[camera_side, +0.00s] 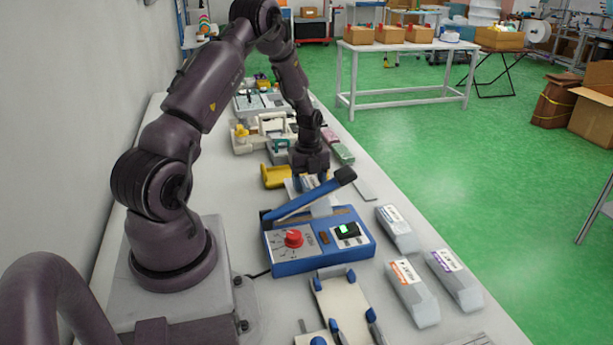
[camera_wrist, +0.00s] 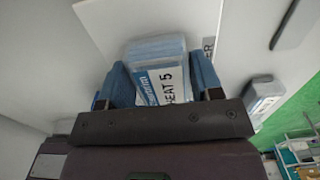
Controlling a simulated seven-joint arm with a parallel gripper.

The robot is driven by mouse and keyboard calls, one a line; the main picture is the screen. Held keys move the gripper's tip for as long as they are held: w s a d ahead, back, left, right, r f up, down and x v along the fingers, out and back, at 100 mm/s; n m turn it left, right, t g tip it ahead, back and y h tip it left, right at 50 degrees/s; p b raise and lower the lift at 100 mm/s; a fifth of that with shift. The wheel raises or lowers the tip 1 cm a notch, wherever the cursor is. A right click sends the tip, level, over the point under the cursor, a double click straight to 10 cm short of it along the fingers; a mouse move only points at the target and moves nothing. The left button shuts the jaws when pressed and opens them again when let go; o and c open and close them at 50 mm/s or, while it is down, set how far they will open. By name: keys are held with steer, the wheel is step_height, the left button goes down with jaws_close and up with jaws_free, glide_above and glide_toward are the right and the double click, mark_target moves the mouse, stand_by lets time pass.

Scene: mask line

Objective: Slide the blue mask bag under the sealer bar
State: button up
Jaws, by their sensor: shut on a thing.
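The blue mask bag (camera_wrist: 155,50) shows in the wrist view as a clear pack of light-blue masks with a white label printed "HEAT 5". My gripper (camera_wrist: 160,75) is shut on it, with one blue finger against each side. In the side view my gripper (camera_side: 308,184) points down just behind the heat sealer (camera_side: 290,264), a blue box with a red knob and a small lit green display. Its blue sealer bar (camera_side: 305,200) is raised at a slant, dark handle up at the right. The bag is mostly hidden there by my gripper and the bar.
Several grey-white packs (camera_side: 414,292) lie right of the sealer. A cream fixture with blue clips (camera_side: 342,305) stands in front of it. A yellow holder (camera_side: 275,176) is close left of my gripper. Green and pink packs (camera_side: 343,154) lie behind it. A flat light strip (camera_side: 365,190) lies to its right.

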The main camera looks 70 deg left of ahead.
steer(key=shift+d, duration=0.2)
steer(key=o, duration=1)
steer(key=shift+r, duration=0.1)
step_height(320, 180, up, 13)
